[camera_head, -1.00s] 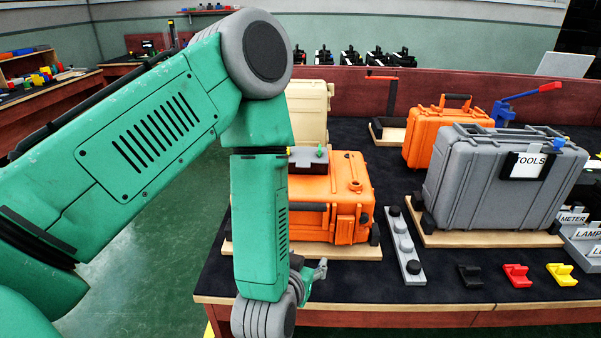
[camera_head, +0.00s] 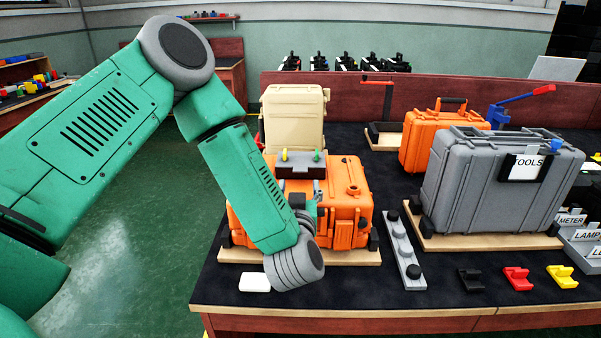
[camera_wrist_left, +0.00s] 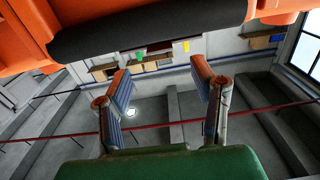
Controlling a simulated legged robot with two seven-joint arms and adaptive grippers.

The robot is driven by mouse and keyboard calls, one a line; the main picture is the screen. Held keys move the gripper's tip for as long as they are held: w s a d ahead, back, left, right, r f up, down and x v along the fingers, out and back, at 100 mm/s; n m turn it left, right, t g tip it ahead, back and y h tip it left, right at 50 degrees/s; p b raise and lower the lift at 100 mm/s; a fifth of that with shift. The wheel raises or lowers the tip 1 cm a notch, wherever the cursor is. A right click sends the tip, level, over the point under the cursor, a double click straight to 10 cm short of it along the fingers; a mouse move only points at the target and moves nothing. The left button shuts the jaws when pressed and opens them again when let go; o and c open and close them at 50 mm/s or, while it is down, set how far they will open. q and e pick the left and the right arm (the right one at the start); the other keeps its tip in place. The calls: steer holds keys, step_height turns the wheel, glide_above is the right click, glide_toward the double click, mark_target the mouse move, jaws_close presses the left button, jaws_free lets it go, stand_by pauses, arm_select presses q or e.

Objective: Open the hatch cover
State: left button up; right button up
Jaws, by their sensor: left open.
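The orange case (camera_head: 345,205) on a wooden board carries a dark grey box (camera_head: 305,170) with a yellow and a green knob on top. I cannot tell which part is the hatch cover. My left forearm and wrist cover the case's front left. My left gripper (camera_head: 316,207) is mostly hidden behind the wrist, close to the case front. In the left wrist view the left gripper (camera_wrist_left: 160,88) has its two blue, orange-tipped fingers apart with nothing between them. The orange case (camera_wrist_left: 25,35) and its black handle (camera_wrist_left: 150,32) cross the top of that view. My right gripper is not in view.
A grey tool case (camera_head: 470,190) stands to the right, with a grey bar with knobs (camera_head: 404,250) between the cases. Black, red (camera_head: 517,279) and yellow clips lie at the front right. A white block (camera_head: 254,282) lies near the table's front left. A beige case (camera_head: 293,120) stands behind.

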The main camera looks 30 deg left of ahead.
mark_target(300, 172)
arm_select(q)
steer(key=x, duration=0.6)
steer(key=shift+w+a, duration=0.1)
steer(key=shift+w, duration=0.15)
jaws_close()
